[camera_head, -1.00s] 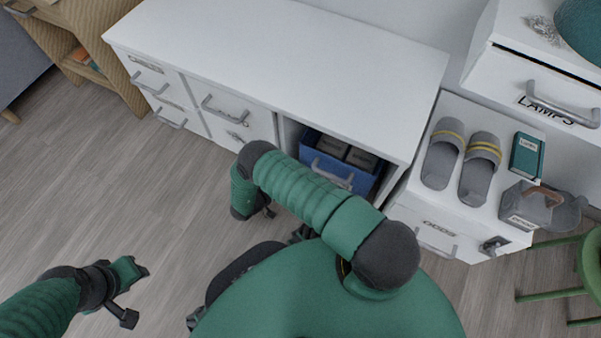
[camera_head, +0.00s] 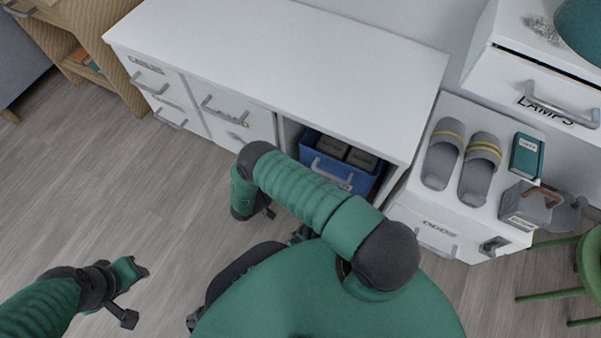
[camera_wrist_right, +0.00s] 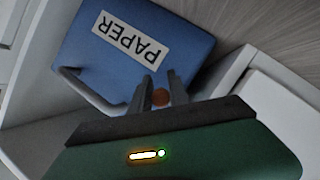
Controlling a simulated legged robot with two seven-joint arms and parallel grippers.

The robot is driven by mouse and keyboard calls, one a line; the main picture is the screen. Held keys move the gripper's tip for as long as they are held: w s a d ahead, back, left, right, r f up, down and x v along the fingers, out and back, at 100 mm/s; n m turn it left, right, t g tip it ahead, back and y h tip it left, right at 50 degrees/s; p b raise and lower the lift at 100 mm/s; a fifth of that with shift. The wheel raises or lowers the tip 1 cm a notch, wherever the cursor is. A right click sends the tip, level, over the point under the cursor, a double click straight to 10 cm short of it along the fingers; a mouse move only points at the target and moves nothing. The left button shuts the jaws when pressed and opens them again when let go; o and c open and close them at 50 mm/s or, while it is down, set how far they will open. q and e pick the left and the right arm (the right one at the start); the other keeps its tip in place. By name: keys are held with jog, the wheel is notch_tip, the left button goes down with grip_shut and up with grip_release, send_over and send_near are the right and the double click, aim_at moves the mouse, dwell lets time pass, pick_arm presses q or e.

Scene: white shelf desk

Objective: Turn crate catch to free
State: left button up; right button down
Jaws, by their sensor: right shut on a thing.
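The blue crate (camera_wrist_right: 185,40) with a PAPER label and a grey bar handle (camera_wrist_right: 95,95) fills the upper part of the right wrist view. In the head view the crate (camera_head: 316,158) sits in the open bay of the white desk, with dark boxes in it. My right gripper (camera_wrist_right: 160,86) is shut on a small brown round catch (camera_wrist_right: 160,98) at the crate's front. The catch's turn angle is hard to tell. In the head view my right arm hides that gripper's fingers. My left gripper (camera_head: 133,292) is open and empty above the floor, at lower left.
The white desk (camera_head: 270,50) has a bare top and handled drawers left of the bay. A low white cabinet (camera_head: 455,215) at right carries grey slippers (camera_head: 442,155), a teal book (camera_head: 527,155) and a grey container. A green stool (camera_head: 590,260) stands at far right. Floor at left is clear.

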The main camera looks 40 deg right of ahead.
jog(key=shift+w+r+n+b, duration=0.2)
jog(key=shift+w+n+b, duration=0.05)
jog(key=shift+n+b, duration=0.05)
dwell(0.9)
jog(key=shift+w+a+r+n+g+h+b, duration=0.15)
jog(key=shift+r+n+g+h+b, duration=0.25)
jog(key=shift+r+n+h+b, duration=0.55)
jog(key=shift+w+a+r+n+h+b, duration=0.15)
jog(key=shift+r+n+h+b, duration=0.15)
jog(key=shift+r+n+b, duration=0.35)
jog(key=shift+w+d+r+n+h+b, duration=0.1)
jog(key=shift+w+r+n+h+b, duration=0.15)
jog(key=shift+n, duration=0.55)
jog(key=shift+r, duration=0.1)
jog(key=shift+s, duration=0.1)
jog(key=c, duration=1.3)
grip_release()
jog(key=shift+s, duration=0.1)
